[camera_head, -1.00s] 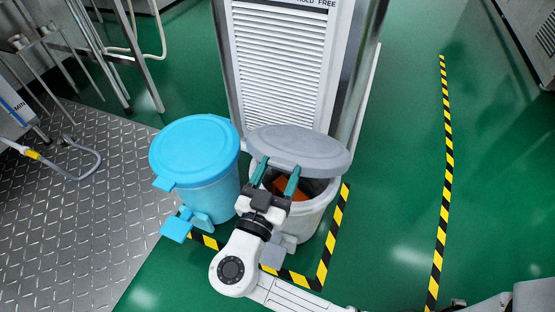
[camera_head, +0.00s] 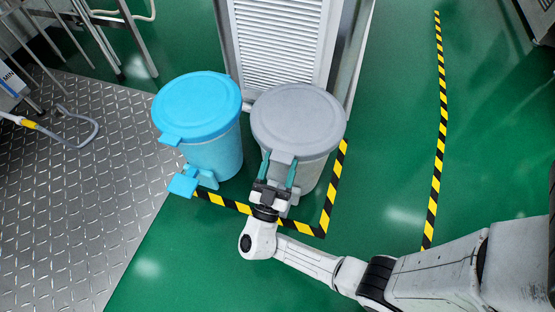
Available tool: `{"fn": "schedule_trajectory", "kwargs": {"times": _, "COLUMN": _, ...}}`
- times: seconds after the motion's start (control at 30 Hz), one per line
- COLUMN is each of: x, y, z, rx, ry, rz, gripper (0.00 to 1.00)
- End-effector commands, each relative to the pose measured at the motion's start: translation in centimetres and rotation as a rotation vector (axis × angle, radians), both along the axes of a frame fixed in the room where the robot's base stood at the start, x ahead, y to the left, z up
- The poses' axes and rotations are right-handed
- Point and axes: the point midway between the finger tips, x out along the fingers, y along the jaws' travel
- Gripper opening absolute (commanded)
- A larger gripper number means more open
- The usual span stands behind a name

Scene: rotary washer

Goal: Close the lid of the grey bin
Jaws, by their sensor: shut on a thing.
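The grey bin (camera_head: 312,172) stands on the floor beside the blue bin. Its round grey lid (camera_head: 298,117) lies flat over the top, and the bin's opening and contents are hidden beneath it. A small tab sticks out at the lid's front edge. My gripper (camera_head: 279,160) is at this front edge, with its two green fingers on either side of the tab, shut on it. The gripper body hides part of the bin's lower front and pedal area.
The blue bin (camera_head: 213,155) with a shut lid stands close at the left. A white louvred cabinet (camera_head: 283,45) is right behind. Black-and-yellow floor tape (camera_head: 327,205) borders the bins. The green floor to the right is clear.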

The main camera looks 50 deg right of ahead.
Motion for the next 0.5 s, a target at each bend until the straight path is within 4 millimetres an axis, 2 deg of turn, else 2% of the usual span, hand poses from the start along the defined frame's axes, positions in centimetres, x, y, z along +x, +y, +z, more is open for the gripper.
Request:
{"fn": "schedule_trajectory", "kwargs": {"times": 0.03, "x": 0.0, "y": -0.5, "z": -0.5, "rx": -0.005, "ry": 0.002, "rz": -0.011, "gripper": 0.09}}
{"fn": "schedule_trajectory", "kwargs": {"times": 0.3, "x": 0.0, "y": -0.8, "z": -2.1, "rx": -0.049, "ry": -0.013, "rz": -0.010, "gripper": 0.09}}
{"fn": "schedule_trajectory", "kwargs": {"times": 0.5, "x": 0.0, "y": -0.8, "z": -2.7, "rx": -0.062, "ry": -0.016, "rz": -0.008, "gripper": 0.09}}
